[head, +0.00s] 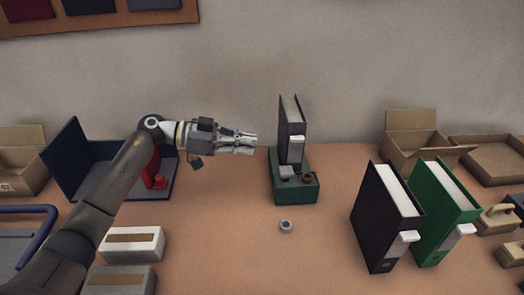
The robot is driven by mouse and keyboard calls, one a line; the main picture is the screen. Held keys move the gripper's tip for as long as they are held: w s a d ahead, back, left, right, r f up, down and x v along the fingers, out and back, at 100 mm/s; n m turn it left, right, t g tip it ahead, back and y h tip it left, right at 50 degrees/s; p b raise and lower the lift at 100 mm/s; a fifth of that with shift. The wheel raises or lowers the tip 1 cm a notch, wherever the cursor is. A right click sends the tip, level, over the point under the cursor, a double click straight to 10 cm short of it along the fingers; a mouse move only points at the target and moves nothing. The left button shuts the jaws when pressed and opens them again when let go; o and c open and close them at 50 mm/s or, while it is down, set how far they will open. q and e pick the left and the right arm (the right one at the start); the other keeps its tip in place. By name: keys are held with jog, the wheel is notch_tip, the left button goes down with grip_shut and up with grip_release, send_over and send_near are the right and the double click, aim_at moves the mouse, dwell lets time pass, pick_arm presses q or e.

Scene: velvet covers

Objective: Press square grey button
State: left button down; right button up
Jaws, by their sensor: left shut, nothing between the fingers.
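The square grey button (287,172) sits on top of a green box (296,193) near the middle of the table. A small round brown knob (307,177) is beside it on the same box. A dark book-like binder (291,130) stands upright at the back of the box. My left gripper (254,144) is shut and empty. It points right, to the left of the binder and higher in the picture than the button. It looks apart from the button. My right gripper is out of view.
A small grey ring-like part (286,226) lies in front of the green box. A black binder (384,220) and a green binder (442,215) stand at right. Open cardboard boxes (409,140) are behind them. White blocks (133,244) lie at left.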

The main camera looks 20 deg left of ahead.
pick_arm(q)
jog(key=p, duration=0.1)
send_over(280, 170)
jog(key=f, duration=0.2)
notch_tip(280, 170, down, 2)
jog(key=shift+s+f, duration=0.1)
jog(key=shift+f, duration=0.15)
jog(key=shift+a+f, duration=0.1)
jog(key=shift+f, duration=0.75)
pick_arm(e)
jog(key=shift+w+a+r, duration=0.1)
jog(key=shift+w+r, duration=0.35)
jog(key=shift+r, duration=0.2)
